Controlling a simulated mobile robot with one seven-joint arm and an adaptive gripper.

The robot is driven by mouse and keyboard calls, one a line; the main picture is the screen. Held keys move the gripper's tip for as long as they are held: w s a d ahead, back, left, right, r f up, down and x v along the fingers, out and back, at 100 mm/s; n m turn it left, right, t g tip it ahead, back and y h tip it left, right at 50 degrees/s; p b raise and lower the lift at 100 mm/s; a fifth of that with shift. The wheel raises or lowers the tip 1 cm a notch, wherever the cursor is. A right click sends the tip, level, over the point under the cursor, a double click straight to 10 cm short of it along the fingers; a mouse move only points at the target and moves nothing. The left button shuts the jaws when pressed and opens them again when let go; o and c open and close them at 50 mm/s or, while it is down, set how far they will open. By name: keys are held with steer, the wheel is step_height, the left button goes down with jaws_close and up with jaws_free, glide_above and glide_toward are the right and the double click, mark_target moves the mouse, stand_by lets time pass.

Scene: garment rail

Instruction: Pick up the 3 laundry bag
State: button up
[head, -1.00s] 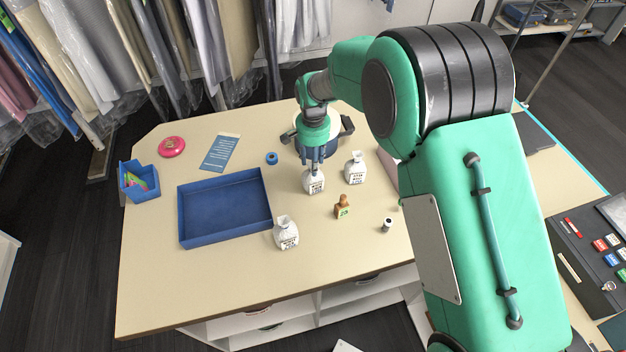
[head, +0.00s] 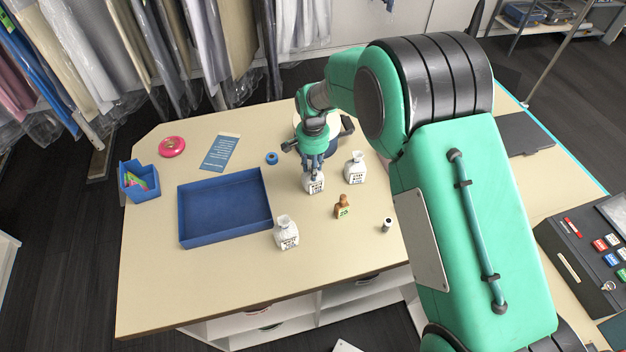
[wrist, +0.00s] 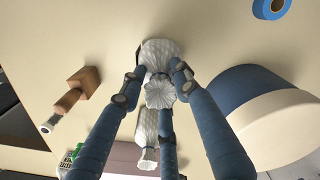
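Three small white laundry bags with dark print stand upright on the table. One bag (head: 314,185) is directly under my gripper (head: 314,170). In the wrist view, its ruffled top (wrist: 160,93) sits between my blue fingers (wrist: 160,72), whose tips overlap the sides of its body. I cannot tell whether they press on it. The second bag (head: 355,168) stands just right of my gripper, and a bag also shows lower in the wrist view (wrist: 147,135), partly behind a finger. The third bag (head: 286,234) stands nearer the front, beside the blue tray (head: 224,242).
A pot (head: 333,150) is close behind my gripper. A blue tape roll (head: 271,158) lies to the left. The blue tray is empty. The front table area is clear.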

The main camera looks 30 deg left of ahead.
jaws_close()
steer(key=shift+r, duration=0.1)
steer(key=shift+r, duration=4.9)
